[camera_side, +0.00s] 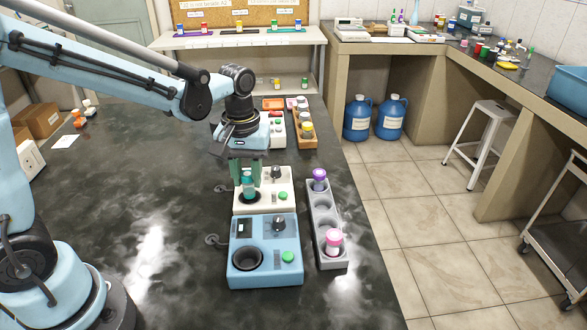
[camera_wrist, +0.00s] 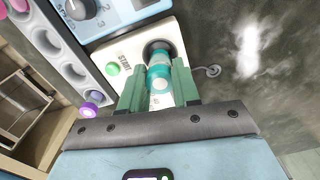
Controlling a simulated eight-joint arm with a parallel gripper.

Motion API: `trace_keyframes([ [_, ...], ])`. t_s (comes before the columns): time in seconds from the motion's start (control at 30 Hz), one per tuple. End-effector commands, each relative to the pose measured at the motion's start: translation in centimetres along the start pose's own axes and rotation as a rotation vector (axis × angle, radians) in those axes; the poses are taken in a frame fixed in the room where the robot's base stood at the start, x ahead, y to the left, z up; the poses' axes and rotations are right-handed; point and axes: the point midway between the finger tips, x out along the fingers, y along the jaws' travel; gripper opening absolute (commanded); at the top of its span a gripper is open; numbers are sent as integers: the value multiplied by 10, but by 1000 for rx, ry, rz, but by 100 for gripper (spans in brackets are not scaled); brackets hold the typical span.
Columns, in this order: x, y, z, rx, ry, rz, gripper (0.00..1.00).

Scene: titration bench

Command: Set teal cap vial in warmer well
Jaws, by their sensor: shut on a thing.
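My gripper (camera_side: 249,177) points down over the white unit (camera_side: 283,206), which has a dark round well, a knob and a green button. The green fingers are closed around the teal cap vial (camera_side: 249,188). In the wrist view the vial (camera_wrist: 160,72) stands between the two fingertips (camera_wrist: 159,88), teal cap toward the camera. Its lower end lines up with the dark well (camera_wrist: 157,47) of the white unit (camera_wrist: 121,51). The fingers and vial hide part of the well, so I cannot tell how deep the vial sits.
A blue unit (camera_side: 265,271) with a dark bowl, knob and green button stands in front of the white unit. To the right, a grey rack (camera_side: 322,215) holds a purple cap vial (camera_side: 319,178) and a pink cap vial (camera_side: 333,240).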

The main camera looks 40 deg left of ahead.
Motion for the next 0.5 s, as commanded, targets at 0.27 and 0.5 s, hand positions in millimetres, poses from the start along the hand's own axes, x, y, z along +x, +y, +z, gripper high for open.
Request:
trace_keyframes([
  [0.27,0,0,0,0,0,0,12],
  [0.5,4,0,0,0,0,0,12],
])
